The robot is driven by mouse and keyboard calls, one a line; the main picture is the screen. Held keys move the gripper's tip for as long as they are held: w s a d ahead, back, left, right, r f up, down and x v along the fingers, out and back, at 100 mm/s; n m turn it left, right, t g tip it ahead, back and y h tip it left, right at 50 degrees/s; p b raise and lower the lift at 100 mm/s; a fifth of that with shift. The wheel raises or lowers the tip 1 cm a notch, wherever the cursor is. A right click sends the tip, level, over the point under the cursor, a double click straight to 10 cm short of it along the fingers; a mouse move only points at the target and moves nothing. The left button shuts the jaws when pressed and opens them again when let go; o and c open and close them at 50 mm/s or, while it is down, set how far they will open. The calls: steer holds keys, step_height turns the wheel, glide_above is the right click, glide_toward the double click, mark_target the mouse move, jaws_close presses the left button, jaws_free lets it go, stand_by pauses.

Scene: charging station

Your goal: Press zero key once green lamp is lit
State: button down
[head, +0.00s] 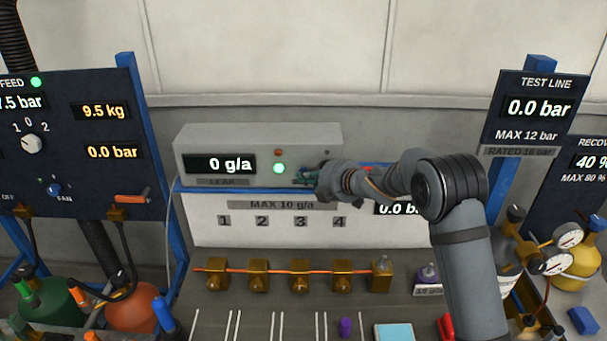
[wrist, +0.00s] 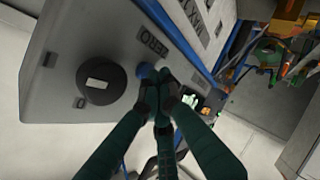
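The leak detector box (head: 258,140) stands on a shelf, with a display reading 0 g/a. Its green lamp (head: 279,168) is lit; a dull reddish lamp (head: 278,152) above it looks unlit. My gripper (head: 308,176) is at the right part of the box front and hides what is there. In the wrist view, my gripper (wrist: 162,82) has its green fingers together with nothing between them. The tips are right at the blue zero key (wrist: 145,70), beside the ZERO label (wrist: 153,42), and partly cover it. I cannot tell whether they touch or press it.
A black knob (wrist: 101,83) sits on the same panel close to the fingers. Below the shelf is a white board (head: 270,230) numbered 1 to 4, and a brass valve manifold (head: 300,275). The left panel (head: 70,140) and TEST LINE panel (head: 540,105) stand to the sides.

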steer(key=shift+s+d+b, duration=0.1)
steer(key=shift+s+b, duration=0.45)
steer(key=shift+s, duration=0.15)
steer(key=s+b, duration=0.4)
steer(key=s, duration=0.1)
steer(key=shift+w+d, duration=0.1)
steer(key=shift+w, duration=0.05)
stand_by(0.6)
steer(key=s+b, duration=0.2)
steer(key=s, duration=0.2)
stand_by(0.4)
